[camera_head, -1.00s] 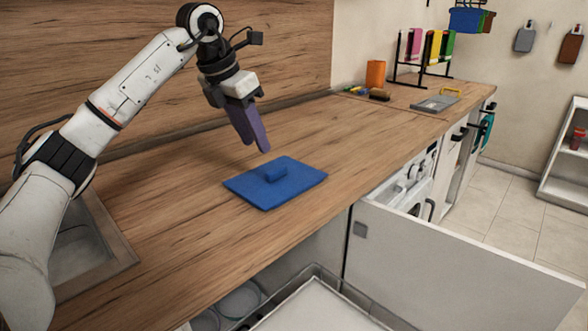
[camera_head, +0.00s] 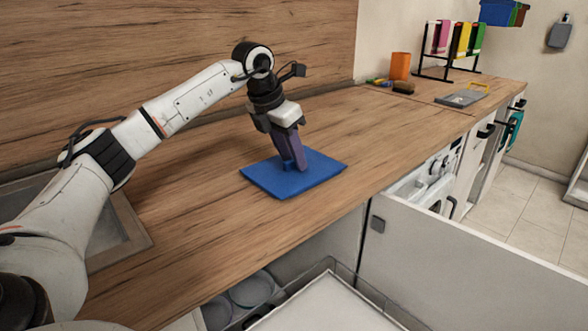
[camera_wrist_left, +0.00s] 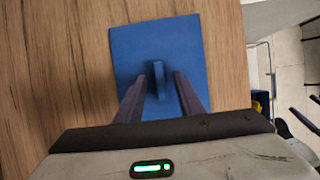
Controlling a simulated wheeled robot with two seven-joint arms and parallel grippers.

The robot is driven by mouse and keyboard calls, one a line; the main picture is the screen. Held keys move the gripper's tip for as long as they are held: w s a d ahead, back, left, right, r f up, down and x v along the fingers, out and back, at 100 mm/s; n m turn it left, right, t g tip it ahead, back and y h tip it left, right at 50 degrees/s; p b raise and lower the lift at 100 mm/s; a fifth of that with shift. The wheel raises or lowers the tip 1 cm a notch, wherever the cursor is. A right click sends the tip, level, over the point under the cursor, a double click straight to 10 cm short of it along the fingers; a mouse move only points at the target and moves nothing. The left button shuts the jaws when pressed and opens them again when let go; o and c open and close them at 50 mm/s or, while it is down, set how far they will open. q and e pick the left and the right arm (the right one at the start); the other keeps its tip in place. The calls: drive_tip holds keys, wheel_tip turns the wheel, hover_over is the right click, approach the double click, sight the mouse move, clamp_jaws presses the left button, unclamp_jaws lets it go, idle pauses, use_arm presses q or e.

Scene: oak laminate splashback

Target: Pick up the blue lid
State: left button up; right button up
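The blue lid (camera_head: 318,170) is a flat square plate lying on the wooden counter, with a small raised handle in its middle. It also fills the upper middle of the left wrist view (camera_wrist_left: 155,45), where its handle (camera_wrist_left: 158,80) stands between the two purple fingers. My left gripper (camera_head: 293,166) is over the lid with its fingertips down at the handle. In the left wrist view the left gripper (camera_wrist_left: 158,92) is open, one finger on each side of the handle, with slight gaps visible. My right gripper is not in view.
A sink (camera_head: 125,225) is set in the counter at left. An open drawer (camera_head: 325,305) extends below the counter front.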

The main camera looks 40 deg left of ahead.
use_arm(q)
clamp_jaws()
drive_tip(key=shift+r, duration=0.1)
